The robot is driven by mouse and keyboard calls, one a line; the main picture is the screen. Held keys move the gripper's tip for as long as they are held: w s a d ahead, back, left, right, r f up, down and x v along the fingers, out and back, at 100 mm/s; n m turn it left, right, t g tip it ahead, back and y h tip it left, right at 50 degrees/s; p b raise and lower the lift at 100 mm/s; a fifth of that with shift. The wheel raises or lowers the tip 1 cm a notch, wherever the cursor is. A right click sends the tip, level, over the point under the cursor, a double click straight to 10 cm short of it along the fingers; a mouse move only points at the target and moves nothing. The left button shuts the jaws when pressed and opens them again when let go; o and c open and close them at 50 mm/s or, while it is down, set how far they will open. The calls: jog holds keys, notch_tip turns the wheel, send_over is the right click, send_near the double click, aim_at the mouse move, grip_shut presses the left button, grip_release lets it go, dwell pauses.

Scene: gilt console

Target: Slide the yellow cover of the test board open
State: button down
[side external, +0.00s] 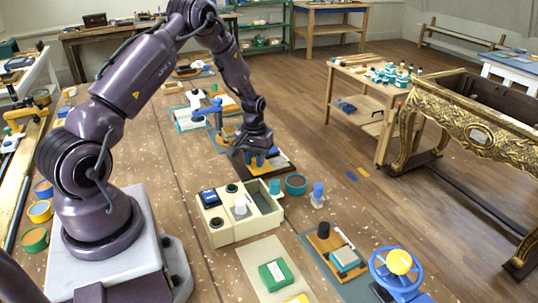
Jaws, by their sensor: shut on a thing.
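The test board (287,171) is a dark board lying flat on the bench, beyond the cream divided box. Part of its yellow cover (281,160) shows just right of my gripper. My gripper (258,160) points down over the board and is shut at the cover. Small blue parts show at the fingertips; I cannot tell whether they are the fingers or a handle. The jaws hide much of the cover, so how far it stands open cannot be told.
The cream divided box (240,228) stands close in front of the board, with a teal cup (296,184) to its right. A blue clamp-like stand (213,110) is behind my gripper. A blue handwheel (398,271) stands at the front right. A gilt console (470,125) is beyond the bench.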

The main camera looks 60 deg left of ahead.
aim_at(245, 173)
jog(key=shift+s, duration=1.65)
jog(key=c, duration=0.9)
grip_release()
jog(key=shift+c, duration=0.2)
jog(key=shift+w, duration=0.1)
jog(key=shift+r, duration=0.2)
notch_tip(245, 173, up, 13)
jog(key=shift+f, duration=0.2)
